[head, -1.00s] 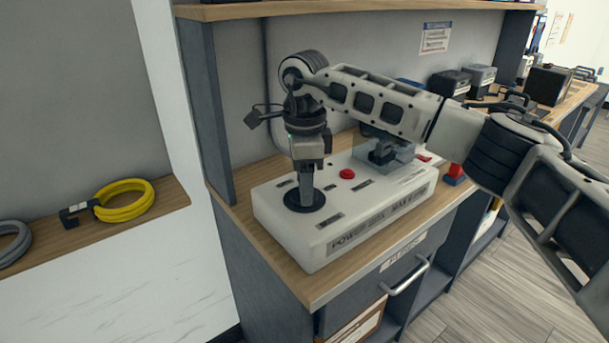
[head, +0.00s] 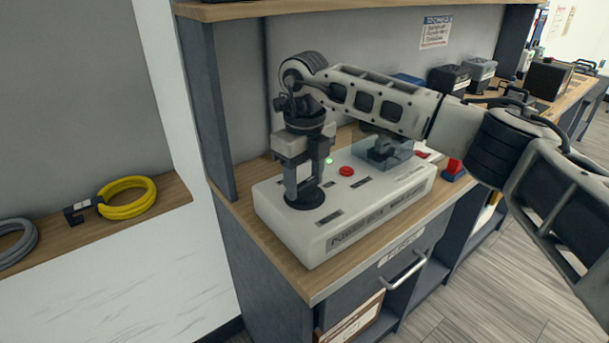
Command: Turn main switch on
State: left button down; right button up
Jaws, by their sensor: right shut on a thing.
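A white power box (head: 345,226) lies on the wooden bench. A round black switch base (head: 304,201) is at its left end. My right gripper (head: 304,193) points straight down over this base, its fingers shut on the main switch knob, which is mostly hidden between them. A small green light (head: 328,160) glows on the box just right of the fingers. A red button (head: 346,171) is farther right on the box. My left gripper is not in the view.
A clear cover (head: 384,150) stands on the box's right part, below my right forearm. A red and blue item (head: 454,170) sits right of the box. A yellow cable coil (head: 128,198) lies on the left ledge. A drawer handle (head: 404,271) juts out in front.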

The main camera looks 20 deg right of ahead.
jog(key=shift+m, duration=0.7)
jog(key=o, duration=1)
